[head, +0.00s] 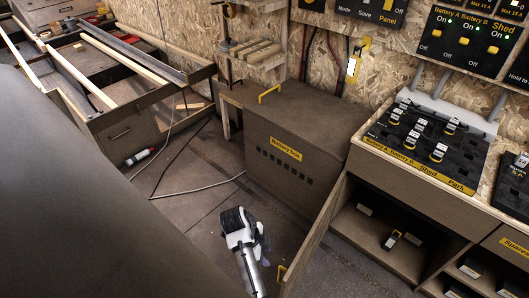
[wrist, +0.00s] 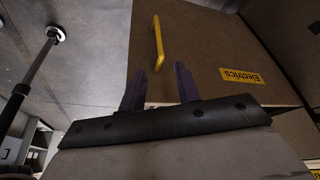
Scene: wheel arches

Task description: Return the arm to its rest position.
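My gripper (wrist: 160,78) shows in the wrist view with its two dark purple fingers apart and nothing between them. Beyond the fingertips is a brown door (wrist: 205,45) with a yellow handle (wrist: 158,42) and a yellow "Electrics" label (wrist: 241,76). The handle appears clear of the fingers. In the head view, my white and black arm (head: 241,240) is low at the bottom centre, left of the open cabinet door (head: 318,238). The door's yellow handle (head: 282,273) also shows there. The fingertips are hard to make out in the head view.
The open cabinet (head: 385,235) holds several small items. A cable (head: 195,190) and a red-and-white cylinder (head: 140,157) lie on otherwise open floor at left.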

